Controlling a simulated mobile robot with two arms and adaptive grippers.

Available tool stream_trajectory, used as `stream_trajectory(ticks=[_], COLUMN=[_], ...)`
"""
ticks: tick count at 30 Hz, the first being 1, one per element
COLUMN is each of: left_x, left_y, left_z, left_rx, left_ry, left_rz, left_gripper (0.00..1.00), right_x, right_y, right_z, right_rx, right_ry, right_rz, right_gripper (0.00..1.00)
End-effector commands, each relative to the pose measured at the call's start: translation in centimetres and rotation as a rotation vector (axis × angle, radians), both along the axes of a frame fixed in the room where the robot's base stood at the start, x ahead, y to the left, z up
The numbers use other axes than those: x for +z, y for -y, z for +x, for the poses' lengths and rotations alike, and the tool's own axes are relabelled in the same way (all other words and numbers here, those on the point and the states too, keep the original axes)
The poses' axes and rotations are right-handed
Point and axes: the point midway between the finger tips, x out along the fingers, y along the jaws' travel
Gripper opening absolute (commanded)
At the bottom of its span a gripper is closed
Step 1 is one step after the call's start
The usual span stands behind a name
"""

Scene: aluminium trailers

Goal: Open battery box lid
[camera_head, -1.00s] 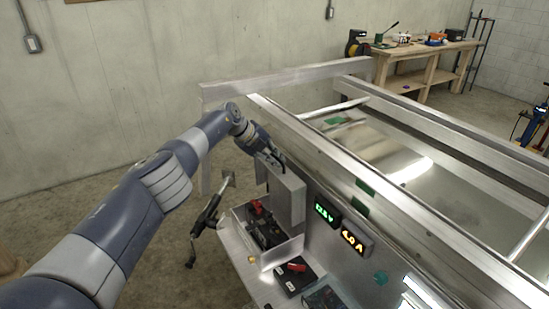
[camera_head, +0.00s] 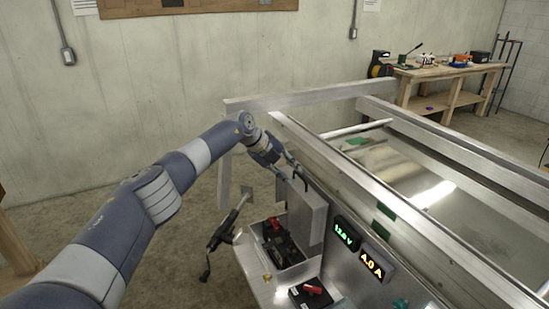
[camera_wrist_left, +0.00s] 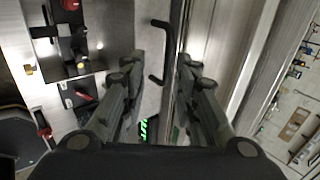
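The battery box (camera_head: 248,258) is the open metal box on the trailer's front. A dark battery (camera_head: 280,240) with a red part shows inside. Its grey lid (camera_head: 308,215) stands upright along the box's right side. A black handle (camera_head: 301,181) is on the lid; it also shows in the left wrist view (camera_wrist_left: 168,50). My left gripper (camera_head: 288,169) is at the lid's top edge, beside the handle. In the left wrist view its fingers (camera_wrist_left: 160,64) are apart, with the handle between or just beyond them and no visible grip. My right gripper is out of view.
Two lit displays (camera_head: 347,233) sit right of the lid. A jack with a crank (camera_head: 222,237) stands left of the box. A small black box with a red part (camera_head: 311,295) lies below. The trailer rail (camera_head: 350,190) runs close to my left gripper.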

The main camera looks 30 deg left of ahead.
Motion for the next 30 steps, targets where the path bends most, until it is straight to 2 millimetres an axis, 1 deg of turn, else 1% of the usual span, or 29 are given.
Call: stream_trajectory(ticks=[1,4,6,13,18,30], left_x=[0.8,1.9,3.1,5.6,6.2,6.2], left_y=[-0.5,-1.1,-1.7,-2.9,-3.1,-3.2], left_z=[-0.4,-1.3,-1.9,-3.6,-4.1,-4.1], left_rx=[0.0,0.001,0.001,0.001,0.001,0.001], left_ry=[0.004,0.002,0.003,0.001,0.0,0.0], left_rz=[0.002,0.002,0.001,0.0,-0.001,-0.001], left_gripper=[0.28,0.28,0.28,0.28,0.28,0.28], right_x=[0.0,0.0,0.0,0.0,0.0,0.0], right_y=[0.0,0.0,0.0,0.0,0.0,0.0], right_z=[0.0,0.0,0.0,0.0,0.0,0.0], right_rx=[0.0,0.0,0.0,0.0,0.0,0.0], right_ry=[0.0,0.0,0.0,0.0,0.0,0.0], right_rz=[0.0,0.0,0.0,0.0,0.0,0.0], right_gripper=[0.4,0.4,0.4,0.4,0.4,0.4])
